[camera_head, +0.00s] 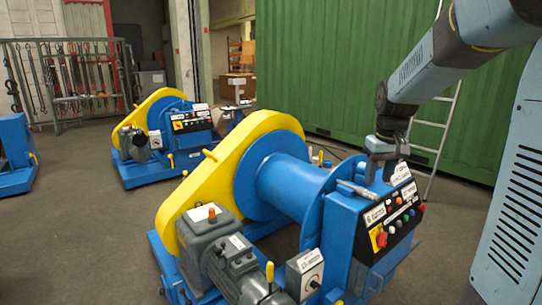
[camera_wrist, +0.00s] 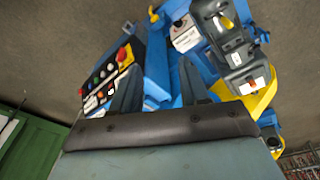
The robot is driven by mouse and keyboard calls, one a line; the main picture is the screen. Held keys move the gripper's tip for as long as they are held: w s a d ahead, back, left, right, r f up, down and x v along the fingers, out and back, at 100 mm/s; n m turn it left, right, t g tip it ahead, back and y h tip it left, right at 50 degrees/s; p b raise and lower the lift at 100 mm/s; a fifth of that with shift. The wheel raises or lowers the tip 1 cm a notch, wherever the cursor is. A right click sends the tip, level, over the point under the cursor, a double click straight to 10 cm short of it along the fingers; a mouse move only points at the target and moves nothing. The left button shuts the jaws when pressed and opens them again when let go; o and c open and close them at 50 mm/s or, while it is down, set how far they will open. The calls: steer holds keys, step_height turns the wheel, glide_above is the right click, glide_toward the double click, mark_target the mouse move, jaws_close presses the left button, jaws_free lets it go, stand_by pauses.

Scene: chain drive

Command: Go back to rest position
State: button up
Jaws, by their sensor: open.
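My gripper (camera_head: 381,172) is at the end of my blue-grey arm, over the top of the blue control box of the near winch. In the wrist view its two dark fingers (camera_wrist: 160,85) are apart, with nothing seen between them. The near winch has a blue drum (camera_head: 295,185) and a yellow chain guard (camera_head: 215,170). Its control panel (camera_head: 392,222) has a red switch and several coloured buttons; it also shows in the wrist view (camera_wrist: 108,78). I cannot tell whether the fingers touch the box.
A grey motor (camera_head: 225,255) and a small switch box (camera_head: 305,273) sit on the near winch's front side. A second winch (camera_head: 165,135) stands behind at left. A green container wall (camera_head: 330,75) and a ladder (camera_head: 437,130) are behind my arm. Open floor (camera_head: 80,230) lies at left.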

steer(key=s+a+r+t, duration=0.2)
steer(key=s, duration=0.9)
steer(key=s+a+r+m+t, duration=0.1)
steer(key=s+a+r, duration=0.1)
steer(key=s, duration=1)
steer(key=shift+s+a+m+t, duration=0.3)
steer(key=shift+a+t, duration=0.1)
steer(key=shift+a, duration=0.3)
